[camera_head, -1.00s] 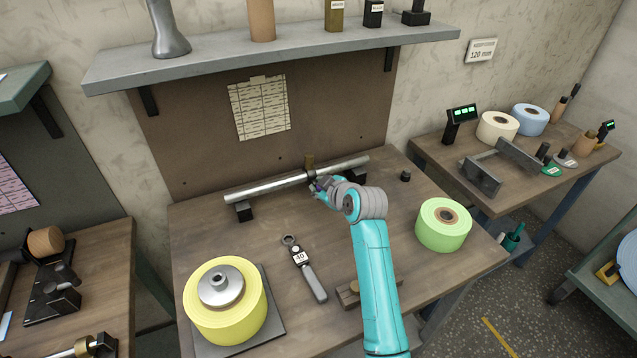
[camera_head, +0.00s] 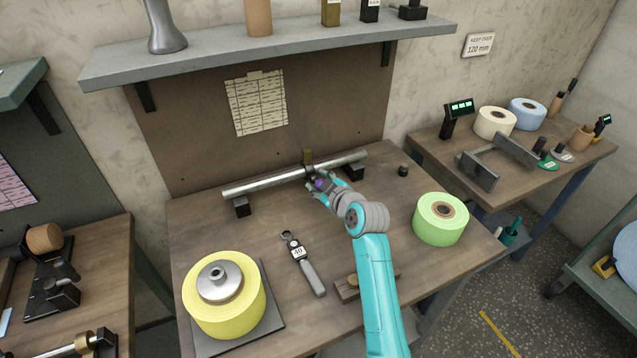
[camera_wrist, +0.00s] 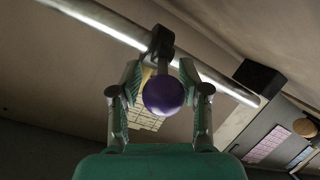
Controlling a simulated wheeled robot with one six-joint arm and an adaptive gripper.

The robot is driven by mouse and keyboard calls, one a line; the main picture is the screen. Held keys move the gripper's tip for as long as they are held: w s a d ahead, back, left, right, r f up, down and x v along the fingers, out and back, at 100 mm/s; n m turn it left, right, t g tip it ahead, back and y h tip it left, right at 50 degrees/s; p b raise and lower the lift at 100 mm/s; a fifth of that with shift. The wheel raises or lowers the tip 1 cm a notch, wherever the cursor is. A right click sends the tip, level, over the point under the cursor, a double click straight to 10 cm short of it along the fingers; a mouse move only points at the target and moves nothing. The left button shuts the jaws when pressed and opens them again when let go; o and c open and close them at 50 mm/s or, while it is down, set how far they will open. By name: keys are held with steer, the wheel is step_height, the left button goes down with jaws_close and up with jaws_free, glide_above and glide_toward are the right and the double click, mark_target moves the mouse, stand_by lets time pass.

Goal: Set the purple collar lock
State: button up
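The purple knob (camera_wrist: 164,94) is a round ball on a short dark stem from a dark collar (camera_wrist: 160,43). The collar sits around a silver bar (camera_wrist: 98,18). My gripper (camera_wrist: 162,80) has one finger on each side of the knob in the wrist view. Narrow gaps seem to show between the fingers and the ball, so it looks open around the knob. In the head view my gripper (camera_head: 325,184) is at the front of the bar (camera_head: 262,184), with the purple knob (camera_head: 321,184) between its fingers. The collar is partly hidden there.
The bar rests on black blocks (camera_head: 242,207). A yellow roll (camera_head: 236,318), a grey-handled tool (camera_head: 307,274) and a green roll (camera_head: 440,221) occupy the bench. A shelf (camera_head: 270,44) hangs above. Bare wood lies left of my arm.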

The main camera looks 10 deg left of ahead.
steer(key=shift+a+f, duration=0.1)
steer(key=shift+f, duration=0.05)
steer(key=shift+s, duration=0.15)
steer(key=v, duration=1.1)
steer(key=shift+s+d+r, duration=0.2)
steer(key=shift+d, duration=0.15)
